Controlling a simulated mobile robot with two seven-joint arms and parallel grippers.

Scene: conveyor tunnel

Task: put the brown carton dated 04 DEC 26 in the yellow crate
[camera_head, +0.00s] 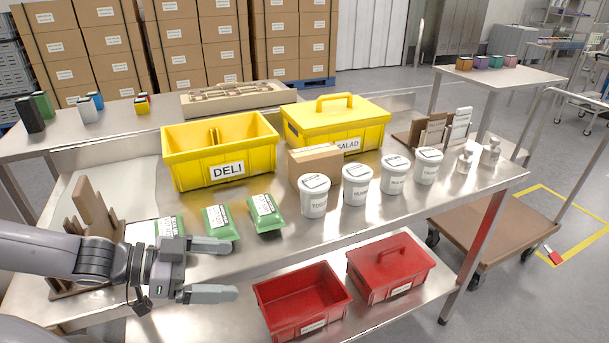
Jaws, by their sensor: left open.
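A brown carton (302,166) stands on the steel table behind the white tubs, partly hidden by them. I cannot see a date on it. An open yellow crate (180,175) marked DELI stands left of the carton; it has a divider, and its floor is mostly hidden. A second yellow crate (355,112), marked SALAD, is behind the carton with a handled lid on it. My left gripper (235,270) is open and empty at the table's front left, in front of the green packs and well apart from the carton. My right gripper is not in view.
Several white tubs (314,203) stand in a row before and right of the carton. Green packs (218,222) lie between gripper and DELI crate. A brown rack (90,240) is by my left arm. Red bins (275,300) sit on the lower shelf. Bare tabletop shows right of the packs.

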